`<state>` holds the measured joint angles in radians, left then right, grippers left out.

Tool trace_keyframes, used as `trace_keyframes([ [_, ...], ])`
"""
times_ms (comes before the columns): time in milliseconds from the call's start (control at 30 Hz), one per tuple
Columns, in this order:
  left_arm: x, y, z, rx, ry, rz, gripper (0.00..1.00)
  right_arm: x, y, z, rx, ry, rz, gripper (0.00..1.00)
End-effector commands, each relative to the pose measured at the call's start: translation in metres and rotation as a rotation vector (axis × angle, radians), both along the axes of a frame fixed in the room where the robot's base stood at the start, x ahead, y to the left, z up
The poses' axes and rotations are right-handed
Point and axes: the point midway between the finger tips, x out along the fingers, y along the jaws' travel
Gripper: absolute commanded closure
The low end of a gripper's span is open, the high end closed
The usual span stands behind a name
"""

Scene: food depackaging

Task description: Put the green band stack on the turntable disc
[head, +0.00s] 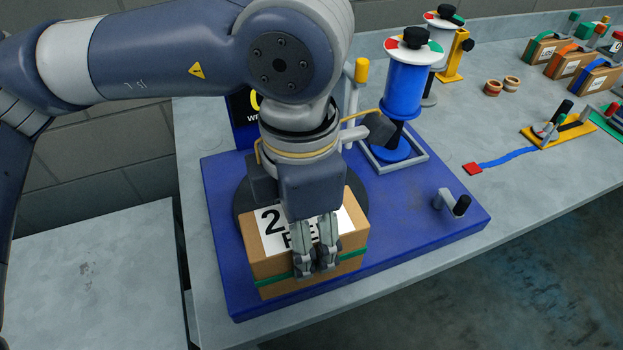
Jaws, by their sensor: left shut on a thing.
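The green band stack (262,268) is a brown carton with a green band around it and a white label with a "2". My left gripper (316,272) is shut on it, its fingers at the carton's front side, covering part of the label and band. The dark turntable disc (241,205) lies on the blue base plate, mostly hidden behind the carton and my gripper. The carton overlaps the front part of the disc in the head view. I cannot tell whether it touches the disc or hangs just above. My right gripper is not in view.
Banded cartons (595,78) stand at the far right.

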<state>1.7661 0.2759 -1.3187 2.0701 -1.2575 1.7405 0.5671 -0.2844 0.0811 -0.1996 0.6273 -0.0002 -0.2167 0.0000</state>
Motion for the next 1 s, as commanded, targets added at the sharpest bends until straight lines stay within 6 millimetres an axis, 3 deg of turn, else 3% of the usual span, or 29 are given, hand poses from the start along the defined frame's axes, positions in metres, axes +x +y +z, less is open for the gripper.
trace_keyframes([
  [167, 0.019, -0.001, 0.003, 0.000, 0.003, 0.031, 0.82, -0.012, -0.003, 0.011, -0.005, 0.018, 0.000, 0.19],
  [400, 0.081, 0.001, -0.001, 0.002, 0.004, 0.031, 0.82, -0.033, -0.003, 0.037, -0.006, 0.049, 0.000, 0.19],
  [600, 0.129, 0.001, -0.007, 0.000, 0.002, 0.027, 0.82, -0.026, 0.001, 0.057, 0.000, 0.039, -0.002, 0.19],
  [800, 0.149, 0.002, -0.012, 0.001, 0.001, 0.022, 0.82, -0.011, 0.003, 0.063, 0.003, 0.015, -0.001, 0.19],
  [1000, 0.158, 0.003, -0.018, 0.002, 0.004, 0.021, 0.82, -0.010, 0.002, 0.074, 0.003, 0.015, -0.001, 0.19],
])
